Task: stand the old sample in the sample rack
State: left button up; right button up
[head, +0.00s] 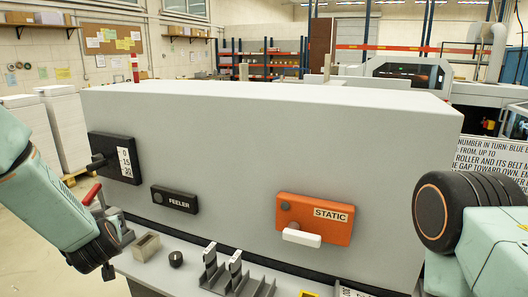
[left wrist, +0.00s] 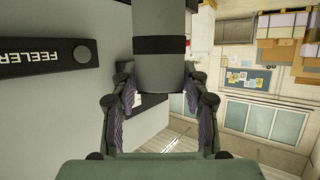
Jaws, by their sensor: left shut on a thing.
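In the left wrist view, which is upside down, the fingers of my left gripper (left wrist: 159,82) are around a grey cylindrical thing (left wrist: 160,67) with a black band. I cannot tell whether this is the old sample. In the head view my left arm comes in from the left, in front of the machine's left end. Its fingers and what they hold are not clear there. The dark sample rack (head: 240,284) is on the bench at bottom centre, with upright white-topped pieces. My right arm is at right; its gripper is out of the frame.
The grey machine housing (head: 270,130) fills the middle. It bears a black dial panel (head: 117,150), a FEELER block (head: 174,199) and an orange STATIC box (head: 315,217). A small open box (head: 146,246) and a black knob (head: 176,259) are left of the rack.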

pick_arm(q)
jog(key=s+d+f+m+g+h, duration=0.2)
jog(key=s+d+m+h, duration=0.7)
jog(key=s+d, duration=0.15)
jog(key=s+d+f+m+g+h, duration=0.2)
jog(key=s+d+m+h, duration=0.65)
jog(key=s+d, duration=0.2)
notch_tip(320, 180, down, 13)
jog(key=b, duration=1.3)
jog(key=shift+w+f+b, duration=0.15)
jog(key=shift+w+b, duration=0.2)
jog(key=shift+s+t+h, duration=0.1)
jog(key=shift+t+h, duration=0.15)
jog(key=shift+t, duration=0.05)
